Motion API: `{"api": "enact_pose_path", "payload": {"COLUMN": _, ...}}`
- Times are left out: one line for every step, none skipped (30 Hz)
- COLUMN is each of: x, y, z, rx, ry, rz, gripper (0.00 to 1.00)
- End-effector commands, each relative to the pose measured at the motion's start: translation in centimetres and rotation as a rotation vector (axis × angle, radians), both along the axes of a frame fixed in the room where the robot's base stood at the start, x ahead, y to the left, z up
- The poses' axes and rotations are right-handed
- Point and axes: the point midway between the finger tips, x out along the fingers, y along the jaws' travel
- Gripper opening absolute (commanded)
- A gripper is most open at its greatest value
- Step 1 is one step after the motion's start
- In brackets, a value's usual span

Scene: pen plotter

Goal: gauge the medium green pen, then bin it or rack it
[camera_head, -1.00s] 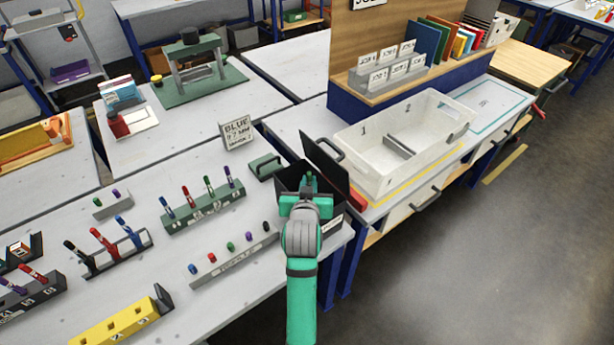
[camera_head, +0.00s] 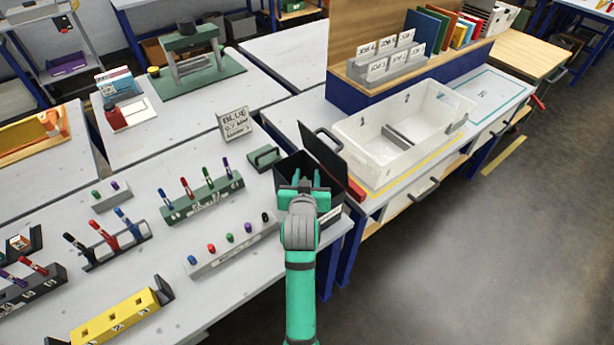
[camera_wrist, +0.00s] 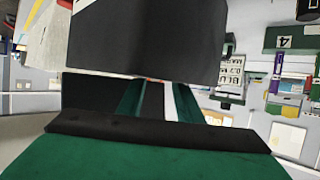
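My gripper (camera_head: 308,180) is over the mouth of the black bin (camera_head: 280,178), whose dark lid (camera_head: 322,152) stands open. Its two green fingers are apart; no pen shows between them in the head view. The wrist view shows the fingers (camera_wrist: 158,100) spread too, partly covered by a dark panel. I cannot see the bin's inside. A green-capped pen (camera_head: 207,181) stands in the green rack (camera_head: 190,207); its size cannot be told. A grey rack (camera_head: 215,262) holds several capped pens, one green (camera_head: 230,238). A yellow block with square holes (camera_head: 120,317) lies front left.
A sign reading BLUE (camera_head: 235,124) stands behind the green pad-like block (camera_head: 264,158). A white two-part tray (camera_head: 370,150) is right of the lid. A dark rack (camera_head: 105,248) with marker pens stands left. Bare table lies between racks.

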Motion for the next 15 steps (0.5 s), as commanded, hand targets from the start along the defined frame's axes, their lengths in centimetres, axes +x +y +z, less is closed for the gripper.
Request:
{"api": "enact_pose_path", "payload": {"x": -0.3, "y": 0.0, "z": 0.1, "rx": 0.0, "ry": 0.0, "rz": -0.001, "gripper": 0.33}}
{"api": "enact_pose_path", "payload": {"x": -0.6, "y": 0.0, "z": 0.2, "rx": 0.0, "ry": 0.0, "rz": -0.001, "gripper": 0.33}}
{"api": "enact_pose_path", "payload": {"x": -1.1, "y": 0.0, "z": 0.4, "rx": 0.0, "ry": -0.001, "rz": -0.001, "gripper": 0.33}}
{"api": "enact_pose_path", "payload": {"x": -1.5, "y": 0.0, "z": 0.5, "rx": 0.0, "ry": -0.001, "rz": -0.001, "gripper": 0.33}}
{"api": "enact_pose_path", "payload": {"x": -1.9, "y": 0.1, "z": 0.7, "rx": 0.0, "ry": -0.001, "rz": -0.001, "gripper": 0.33}}
{"api": "enact_pose_path", "payload": {"x": -2.6, "y": 0.1, "z": 1.0, "rx": 0.0, "ry": -0.001, "rz": -0.001, "gripper": 0.33}}
{"api": "enact_pose_path", "payload": {"x": -3.1, "y": 0.1, "z": 1.2, "rx": 0.0, "ry": -0.001, "rz": -0.001, "gripper": 0.33}}
{"api": "enact_pose_path", "payload": {"x": -3.7, "y": 0.2, "z": 1.4, "rx": 0.0, "ry": -0.001, "rz": 0.0, "gripper": 0.33}}
{"api": "enact_pose_path", "payload": {"x": -4.4, "y": 0.3, "z": 1.8, "rx": 0.0, "ry": -0.001, "rz": 0.0, "gripper": 0.33}}
{"api": "enact_pose_path", "payload": {"x": -4.9, "y": 0.3, "z": 2.0, "rx": 0.0, "ry": -0.001, "rz": 0.0, "gripper": 0.33}}
{"api": "enact_pose_path", "payload": {"x": -5.5, "y": 0.3, "z": 2.2, "rx": 0.0, "ry": -0.002, "rz": 0.0, "gripper": 0.33}}
{"api": "enact_pose_path", "payload": {"x": -6.1, "y": 0.4, "z": 2.4, "rx": 0.0, "ry": 0.0, "rz": 0.0, "gripper": 0.33}}
{"api": "enact_pose_path", "payload": {"x": -6.6, "y": 0.4, "z": 2.7, "rx": 0.0, "ry": -0.001, "rz": 0.0, "gripper": 0.33}}
{"api": "enact_pose_path", "payload": {"x": -7.1, "y": 0.4, "z": 2.9, "rx": 0.0, "ry": -0.001, "rz": 0.0, "gripper": 0.33}}
{"api": "enact_pose_path", "payload": {"x": -7.6, "y": 0.5, "z": 3.1, "rx": 0.0, "ry": 0.0, "rz": 0.0, "gripper": 0.33}}
